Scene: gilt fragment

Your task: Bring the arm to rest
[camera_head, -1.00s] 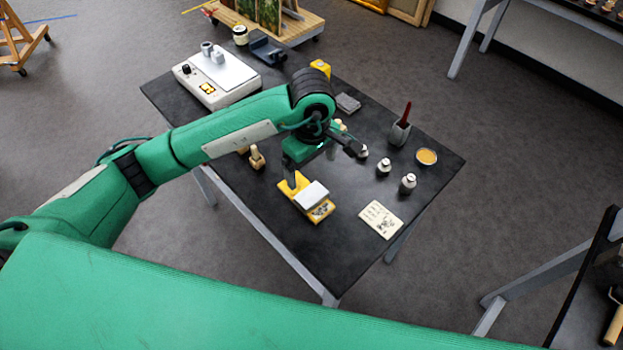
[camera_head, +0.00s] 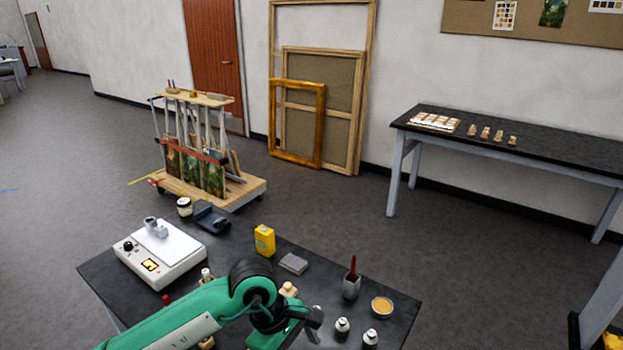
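My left arm, green with black joints, comes in from the lower left and reaches over the black worktable (camera_head: 235,239). Its wrist is bent down near the table's front part. A grey part of my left gripper (camera_head: 314,318) shows at the wrist; the fingertips are cut off by the bottom edge, so its opening cannot be judged. My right arm and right gripper are not in the picture.
On the table stand a white hotplate-like device (camera_head: 160,252), a yellow can (camera_head: 264,240), a grey block (camera_head: 293,263), a grey holder with a red-handled tool (camera_head: 351,285), an amber dish (camera_head: 381,307) and small bottles (camera_head: 342,327). A wheeled painting rack (camera_head: 245,190) stands behind.

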